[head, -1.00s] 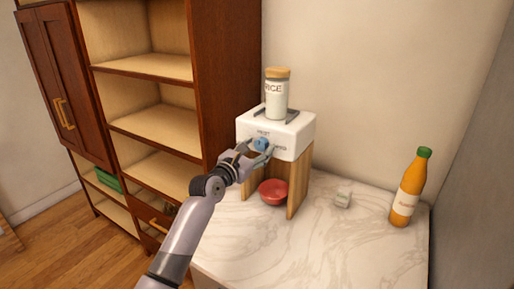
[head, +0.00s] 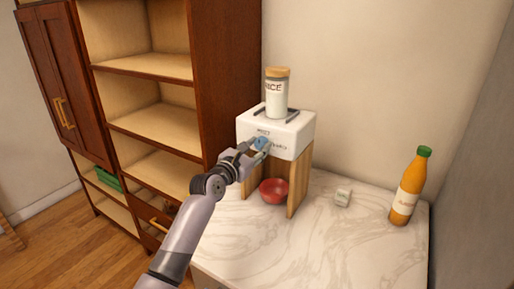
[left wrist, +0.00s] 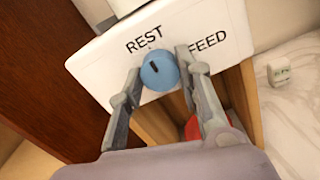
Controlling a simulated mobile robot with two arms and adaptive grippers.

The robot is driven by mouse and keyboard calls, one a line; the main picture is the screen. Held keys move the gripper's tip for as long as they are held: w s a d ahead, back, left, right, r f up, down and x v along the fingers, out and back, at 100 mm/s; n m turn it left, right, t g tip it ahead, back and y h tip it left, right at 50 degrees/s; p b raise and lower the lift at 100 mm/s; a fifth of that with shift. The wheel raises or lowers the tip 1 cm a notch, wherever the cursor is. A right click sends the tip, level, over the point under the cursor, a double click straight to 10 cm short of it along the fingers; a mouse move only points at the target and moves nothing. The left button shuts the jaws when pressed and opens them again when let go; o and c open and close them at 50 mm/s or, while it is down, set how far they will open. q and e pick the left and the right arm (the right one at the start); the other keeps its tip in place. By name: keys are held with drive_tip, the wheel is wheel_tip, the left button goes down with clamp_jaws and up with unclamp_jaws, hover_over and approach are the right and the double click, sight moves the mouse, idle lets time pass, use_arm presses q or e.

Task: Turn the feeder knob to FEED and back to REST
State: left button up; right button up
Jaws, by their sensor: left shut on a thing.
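The white feeder (head: 298,138) stands on wooden legs on the counter, with a blue round knob (head: 262,142) on its front. In the left wrist view the knob (left wrist: 160,71) has a short dark mark that points roughly up towards the word REST; FEED is printed to the right. My left gripper (head: 258,147) is shut on the knob, one finger on each side; its fingers (left wrist: 157,68) also show in the left wrist view. My right gripper is in neither view.
A rice jar (head: 276,95) stands on top of the feeder and a red bowl (head: 273,191) sits under it. A small white block (head: 343,197) and an orange bottle (head: 407,187) stand to the right. The counter front (head: 310,250) is clear.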

use_arm(q)
drive_tip(key=shift+m, duration=0.4)
drive_tip(key=shift+c, duration=0.2)
drive_tip(key=m, duration=0.7)
drive_tip(key=shift+m, duration=0.3)
drive_tip(key=m+b, duration=0.1)
drive_tip(key=m, duration=0.3)
drive_tip(key=shift+f+m, duration=0.1)
drive_tip(key=shift+m, duration=0.2)
drive_tip(key=m+b, duration=0.1)
drive_tip(key=m, duration=0.3)
drive_tip(key=shift+m, duration=0.4)
drive_tip(key=o, duration=1.1)
drive_tip(key=shift+o, duration=0.2)
